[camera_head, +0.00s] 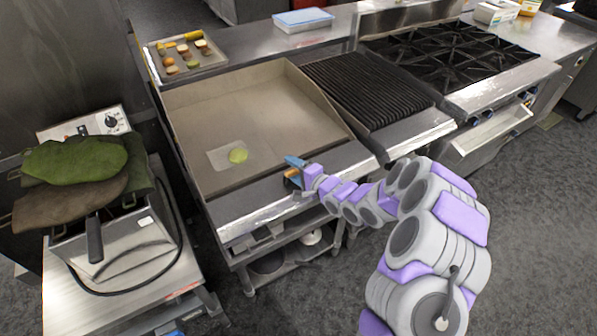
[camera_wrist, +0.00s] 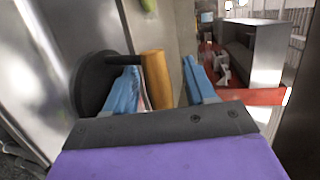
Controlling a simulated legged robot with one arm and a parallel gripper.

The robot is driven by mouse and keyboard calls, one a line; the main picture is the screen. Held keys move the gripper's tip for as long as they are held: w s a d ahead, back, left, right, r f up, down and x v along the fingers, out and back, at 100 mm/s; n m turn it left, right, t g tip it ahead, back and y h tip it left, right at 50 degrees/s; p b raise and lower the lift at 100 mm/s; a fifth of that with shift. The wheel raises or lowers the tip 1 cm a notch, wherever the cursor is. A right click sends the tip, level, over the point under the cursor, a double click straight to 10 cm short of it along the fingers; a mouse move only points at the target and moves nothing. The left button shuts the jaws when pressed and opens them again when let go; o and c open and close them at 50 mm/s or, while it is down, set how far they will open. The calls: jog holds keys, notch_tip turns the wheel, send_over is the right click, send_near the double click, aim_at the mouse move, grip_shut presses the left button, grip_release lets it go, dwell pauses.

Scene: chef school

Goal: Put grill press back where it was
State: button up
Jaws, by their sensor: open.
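The grill press has a round black plate (camera_wrist: 95,84) and an orange-brown wooden handle (camera_wrist: 156,78). In the wrist view the handle stands between the two blue fingers of my gripper (camera_wrist: 161,64), which is open. The left finger passes between the plate and the handle; I cannot tell whether either finger touches. In the head view my gripper (camera_head: 296,165) is at the griddle's front metal ledge, with a bit of the orange handle (camera_head: 291,172) showing beside it. The plate is hidden there.
The flat griddle (camera_head: 275,105) holds a pale square sheet (camera_head: 220,160) with a green round piece (camera_head: 238,155). A ridged grill (camera_head: 365,88) and burner stove (camera_head: 450,55) stand right. A food tray (camera_head: 212,62) lies behind. A fryer (camera_head: 115,245) with green and brown mitts stands left.

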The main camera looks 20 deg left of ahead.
jog(key=p+v, duration=0.2)
jog(key=v, duration=1)
jog(key=shift+p, duration=0.35)
jog(key=shift+r, duration=0.1)
jog(key=d+r+n+h, duration=0.4)
jog(key=d+h, duration=0.4)
jog(key=d, duration=0.5)
jog(key=s+d+r+g+h, duration=0.3)
jog(key=s+d+r+h, duration=0.2)
jog(key=s+d, duration=0.55)
jog(key=s+d+r+n+g, duration=0.1)
jog(key=s+r+g, duration=0.2)
jog(key=s, duration=1)
jog(key=s+d+r+n+g, duration=0.1)
jog(key=s+r, duration=0.4)
jog(key=s, duration=0.8)
jog(key=shift+s+d+g+h, duration=0.4)
jog(key=shift+d+g, duration=0.25)
jog(key=shift+g, duration=0.45)
